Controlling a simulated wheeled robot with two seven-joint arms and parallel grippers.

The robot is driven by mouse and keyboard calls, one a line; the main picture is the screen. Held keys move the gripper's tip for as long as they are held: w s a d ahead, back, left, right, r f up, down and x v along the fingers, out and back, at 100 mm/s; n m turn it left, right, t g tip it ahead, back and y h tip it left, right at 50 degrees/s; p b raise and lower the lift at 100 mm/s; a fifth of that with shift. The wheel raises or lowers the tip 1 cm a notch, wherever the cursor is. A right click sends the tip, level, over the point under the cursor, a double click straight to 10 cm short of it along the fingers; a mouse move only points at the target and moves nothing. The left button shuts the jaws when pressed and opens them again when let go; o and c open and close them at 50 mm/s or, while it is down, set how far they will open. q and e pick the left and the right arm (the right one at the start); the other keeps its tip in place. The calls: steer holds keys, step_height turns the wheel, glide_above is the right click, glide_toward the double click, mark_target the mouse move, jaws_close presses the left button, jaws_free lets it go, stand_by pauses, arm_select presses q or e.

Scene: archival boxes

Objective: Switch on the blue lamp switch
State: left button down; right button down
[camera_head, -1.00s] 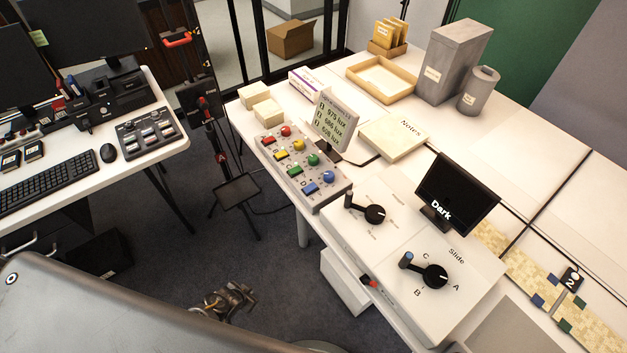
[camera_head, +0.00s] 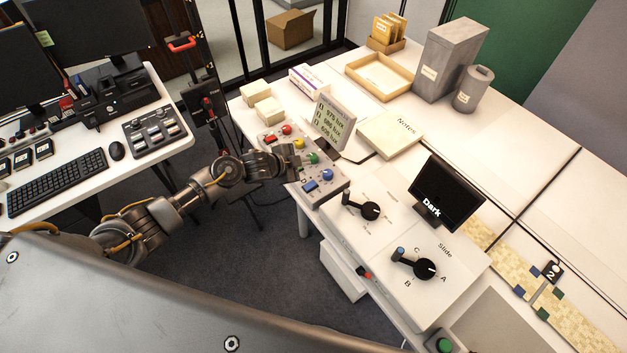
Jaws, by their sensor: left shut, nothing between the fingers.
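The grey switch panel (camera_head: 326,188) lies at the front left edge of the white table. The blue lamp switch (camera_head: 310,187) is at its near end, beside a round blue knob (camera_head: 327,174). My left gripper (camera_head: 288,166) is shut and empty, over the panel's left edge. It hides the yellow and green switches; the round yellow knob (camera_head: 299,143) and green knob (camera_head: 312,158) show beside it. The blue switch lies just to the near right of the gripper, in plain view. Whether the gripper touches the panel I cannot tell. My right gripper is not in view.
A lux display (camera_head: 331,120) stands behind the panel. Two lever dials (camera_head: 369,211) and (camera_head: 425,268) and a small screen reading "Dark" (camera_head: 446,192) are to the right. A notes box (camera_head: 390,133) lies behind. A desk with a keyboard (camera_head: 57,182) is at left.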

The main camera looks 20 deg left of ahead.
arm_select(q)
steer(key=shift+s+d+r+m, duration=0.2)
steer(key=shift+s+d+m, duration=0.25)
steer(key=shift+d, duration=0.1)
steer(key=b, duration=0.8)
glide_above(310, 185)
steer(key=f, duration=0.8)
steer(key=shift+s+a, duration=0.15)
steer(key=shift+s, duration=0.05)
steer(key=shift+w+f, duration=0.1)
steer(key=shift+f, duration=0.3)
steer(key=shift+f, duration=0.1)
stand_by(0.5)
steer(key=shift+f+b, duration=0.3)
steer(key=shift+b, duration=0.05)
steer(key=shift+f+b, duration=0.3)
steer(key=shift+f, duration=0.05)
stand_by(0.6)
steer(key=shift+r, duration=0.1)
